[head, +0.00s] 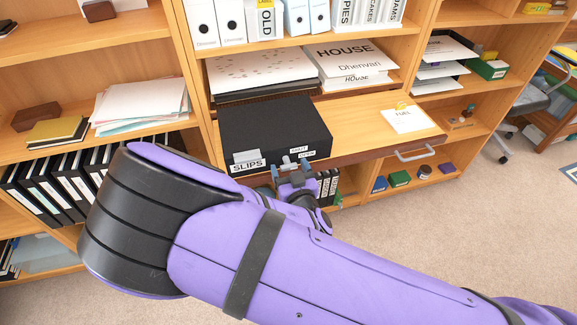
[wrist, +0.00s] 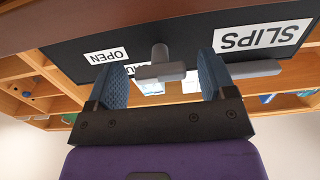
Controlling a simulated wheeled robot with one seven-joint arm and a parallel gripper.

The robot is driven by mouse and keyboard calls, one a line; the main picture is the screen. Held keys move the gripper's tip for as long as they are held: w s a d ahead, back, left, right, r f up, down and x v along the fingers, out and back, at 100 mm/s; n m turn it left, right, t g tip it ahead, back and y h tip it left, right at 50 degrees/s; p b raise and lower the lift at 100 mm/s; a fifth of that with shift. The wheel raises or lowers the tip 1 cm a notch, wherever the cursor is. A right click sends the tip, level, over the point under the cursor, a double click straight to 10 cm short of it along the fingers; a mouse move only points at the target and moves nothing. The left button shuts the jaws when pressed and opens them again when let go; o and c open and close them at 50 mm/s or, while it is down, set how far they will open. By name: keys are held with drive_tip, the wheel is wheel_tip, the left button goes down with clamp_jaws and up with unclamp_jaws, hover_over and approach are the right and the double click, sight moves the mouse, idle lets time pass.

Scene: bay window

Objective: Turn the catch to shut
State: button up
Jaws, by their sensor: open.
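A black box (head: 272,128) labelled SLIPS stands on the wooden shelf. Its front carries a small grey catch (head: 289,160) near SHUT and OPEN labels. The wrist view is upside down; there the catch (wrist: 160,70) shows as a stem with a crossbar. The OPEN label (wrist: 108,55) is left of it, and the SHUT label (wrist: 138,68) is partly hidden behind it. My gripper (head: 293,174) is at the box front. Its blue fingers are open, one on each side of the catch, with gaps visible. Whether they touch it lower down I cannot tell.
A grey bar (wrist: 255,70) sits on the box front beside the SLIPS label. A paper (head: 407,119) lies on the shelf to the right, above a drawer handle (head: 414,153). Binders stand below left, and small boxes on the lower shelf.

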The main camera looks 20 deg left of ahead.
drive_tip(key=c, duration=0.9)
drive_tip(key=shift+c, duration=0.2)
